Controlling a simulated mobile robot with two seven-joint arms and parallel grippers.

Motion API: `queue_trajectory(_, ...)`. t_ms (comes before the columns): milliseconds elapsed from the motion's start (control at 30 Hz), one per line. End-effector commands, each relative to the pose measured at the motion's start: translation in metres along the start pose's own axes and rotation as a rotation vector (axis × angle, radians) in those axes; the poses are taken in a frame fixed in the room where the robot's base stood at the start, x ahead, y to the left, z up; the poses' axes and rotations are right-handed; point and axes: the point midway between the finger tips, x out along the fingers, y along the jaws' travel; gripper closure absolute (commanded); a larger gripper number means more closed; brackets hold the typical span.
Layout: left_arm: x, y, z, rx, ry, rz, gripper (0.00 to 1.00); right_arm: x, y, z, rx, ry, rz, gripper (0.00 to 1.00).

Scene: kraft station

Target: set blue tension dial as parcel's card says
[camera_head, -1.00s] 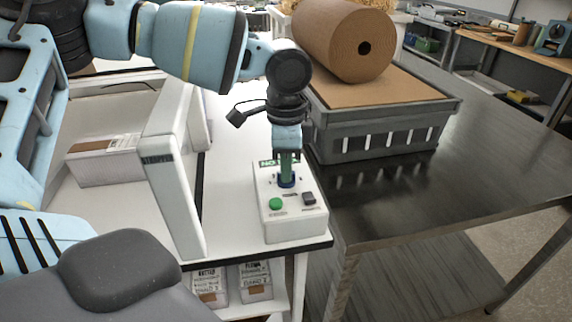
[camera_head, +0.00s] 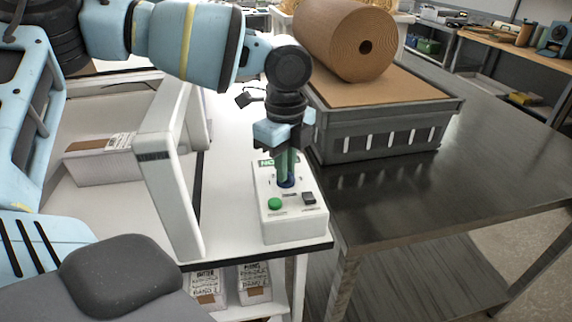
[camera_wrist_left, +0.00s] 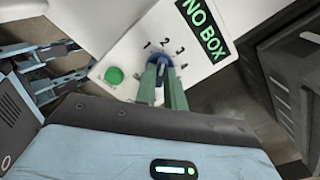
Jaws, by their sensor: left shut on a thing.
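The white control box (camera_head: 296,222) stands at the front right corner of the white table. Its blue dial (camera_head: 287,182) also shows in the left wrist view (camera_wrist_left: 159,62), with marks 1 to 4 around it. My left gripper (camera_head: 288,172) points down from above, its green fingers shut on the dial. The fingers hide part of the dial, and I cannot tell which mark it points to. The green sign (camera_wrist_left: 204,28) on the box reads NO BOX. A parcel (camera_head: 103,160) with a label lies on the left; its text is too small to read.
The control box has a green button (camera_head: 275,203) and a dark switch (camera_head: 308,198). A white upright frame (camera_head: 172,190) stands left of it. A grey crate (camera_head: 385,140) with a brown paper roll (camera_head: 345,45) stands behind right. The dark table (camera_head: 440,195) is clear in front.

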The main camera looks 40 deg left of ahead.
Motion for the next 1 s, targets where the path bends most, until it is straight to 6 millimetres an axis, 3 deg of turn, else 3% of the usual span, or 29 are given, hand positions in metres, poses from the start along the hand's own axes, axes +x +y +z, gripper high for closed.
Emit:
queue_trajectory(500, -0.0009, -0.0004, -0.0002, 0.448, 0.001, -0.002, 1.0, 0.002, 0.0, -0.0017, 0.001, 0.004, 0.0, 0.64)
queue_trajectory(1000, -0.0013, -0.0005, -0.0004, 0.638, 0.001, -0.003, 1.0, 0.0019, -0.0001, -0.0015, 0.001, 0.004, 0.0, 0.64)
